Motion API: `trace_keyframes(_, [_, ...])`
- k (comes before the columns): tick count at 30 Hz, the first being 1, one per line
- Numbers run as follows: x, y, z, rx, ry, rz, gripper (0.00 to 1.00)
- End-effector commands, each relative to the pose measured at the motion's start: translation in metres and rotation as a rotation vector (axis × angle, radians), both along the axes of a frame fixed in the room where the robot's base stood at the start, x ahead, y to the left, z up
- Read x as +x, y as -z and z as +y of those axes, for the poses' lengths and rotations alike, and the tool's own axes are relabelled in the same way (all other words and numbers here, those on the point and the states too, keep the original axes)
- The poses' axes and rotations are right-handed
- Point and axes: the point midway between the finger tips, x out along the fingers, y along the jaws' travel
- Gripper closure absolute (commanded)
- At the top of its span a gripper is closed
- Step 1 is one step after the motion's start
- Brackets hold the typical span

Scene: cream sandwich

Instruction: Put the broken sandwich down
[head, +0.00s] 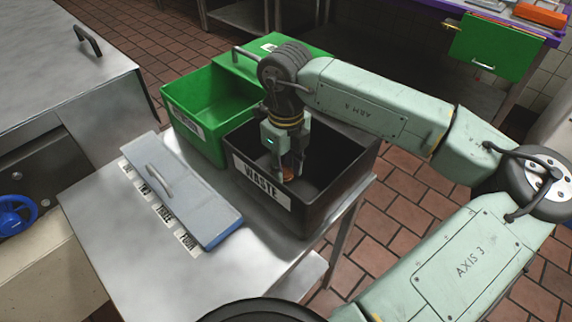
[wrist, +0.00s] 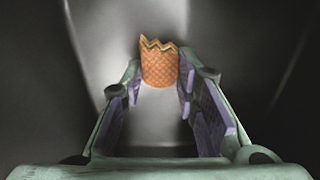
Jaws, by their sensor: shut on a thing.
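The broken sandwich (wrist: 159,68) is an orange-brown, waffle-patterned piece with a jagged top edge. In the wrist view it sits between the fingertips of my gripper (wrist: 158,82), which is shut on it. In the head view my gripper (head: 289,172) points down inside the black bin labelled WASTE (head: 262,184). Only a small orange bit of the sandwich (head: 288,176) shows there, low between the fingers. The wrist view shows dark grey surfaces around it. I cannot tell whether the sandwich touches the bin floor.
A green bin (head: 196,128) stands behind and left of the waste bin, with another green box (head: 262,58) beyond. The bin walls are close around my gripper.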

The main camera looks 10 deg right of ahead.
Motion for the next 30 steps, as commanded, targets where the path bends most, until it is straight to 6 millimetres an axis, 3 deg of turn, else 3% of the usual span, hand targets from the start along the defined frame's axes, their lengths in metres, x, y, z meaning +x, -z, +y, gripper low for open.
trace_keyframes(5, [0.0, 0.004, 0.0, 0.0, 0.0, 0.0, 0.82])
trace_keyframes(6, [0.0, 0.004, 0.0, 0.0, 0.001, 0.0, 0.71])
trace_keyframes(15, [0.0, 0.003, 0.0, 0.0, 0.0, 0.0, 0.52])
trace_keyframes(24, [0.0, 0.001, 0.0, 0.0, 0.0, 0.0, 0.52])
trace_keyframes(30, [0.001, -0.015, -0.001, -0.001, 0.003, -0.003, 0.52])
